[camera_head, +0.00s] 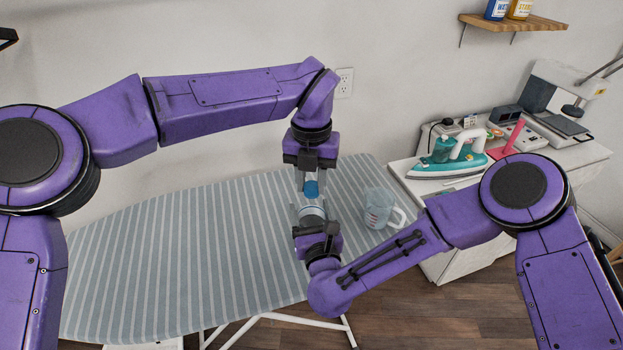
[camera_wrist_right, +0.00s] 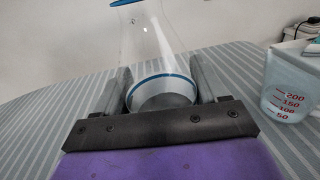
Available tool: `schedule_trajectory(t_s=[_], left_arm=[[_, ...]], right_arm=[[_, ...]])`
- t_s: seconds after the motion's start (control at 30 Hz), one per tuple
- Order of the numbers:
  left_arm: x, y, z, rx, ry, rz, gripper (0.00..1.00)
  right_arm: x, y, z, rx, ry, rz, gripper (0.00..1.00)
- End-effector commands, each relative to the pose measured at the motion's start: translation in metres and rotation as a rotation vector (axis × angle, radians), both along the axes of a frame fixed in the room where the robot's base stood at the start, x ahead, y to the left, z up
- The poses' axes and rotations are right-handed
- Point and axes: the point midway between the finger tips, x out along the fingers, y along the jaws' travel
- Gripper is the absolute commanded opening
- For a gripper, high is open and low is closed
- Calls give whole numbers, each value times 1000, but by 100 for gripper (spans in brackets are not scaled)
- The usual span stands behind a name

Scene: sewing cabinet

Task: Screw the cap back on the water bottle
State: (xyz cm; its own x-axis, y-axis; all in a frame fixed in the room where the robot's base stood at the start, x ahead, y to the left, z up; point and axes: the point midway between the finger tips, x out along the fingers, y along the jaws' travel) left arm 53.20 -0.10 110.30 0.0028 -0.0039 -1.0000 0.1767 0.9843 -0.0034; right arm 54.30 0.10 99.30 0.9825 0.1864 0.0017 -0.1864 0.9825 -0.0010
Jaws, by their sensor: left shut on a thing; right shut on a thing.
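The clear water bottle (camera_head: 311,209) is between the fingers of my right gripper (camera_head: 312,219), which is shut on it over the ironing board. In the right wrist view the bottle (camera_wrist_right: 148,42) has a white and blue band low down, with a blue edge at its top, cut off by the frame. The blue cap (camera_head: 311,188) is just above the bottle in the head view. My left gripper (camera_head: 311,182) points down from above and is shut on the cap. I cannot tell whether the cap touches the bottle's neck.
A clear measuring jug (camera_head: 379,209) stands on the striped ironing board (camera_head: 190,255), right of my grippers. A teal iron (camera_head: 447,158) and other sewing items stand on the white cabinet (camera_head: 437,196) at the right. The board's left part is clear.

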Motion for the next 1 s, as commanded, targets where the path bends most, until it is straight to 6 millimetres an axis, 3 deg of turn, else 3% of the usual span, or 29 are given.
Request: schedule_trajectory(t_s=[0.1,0.2,0.37,0.4,0.47,0.77,1.0], left_arm=[[-2,-1,-2,-2,7,-338,0],[-2,-1,-2,-1,6,-547,0],[-2,-1,-1,0,6,-564,0],[-2,-1,-1,0,6,-564,43],[-2,-1,-1,0,5,-563,59],[-1,-1,2,1,1,-561,59],[0,-1,35,3,-2,-560,59]], right_arm=[[1,-1,-1,0,2,-4,0],[1,-1,-1,0,2,-5,0],[1,-2,-1,-1,2,-5,0],[1,-2,-1,-1,2,-5,0],[1,-1,-1,-1,2,-4,0],[0,-1,-1,-2,2,-3,0],[0,-1,-1,-2,2,-2,0]])
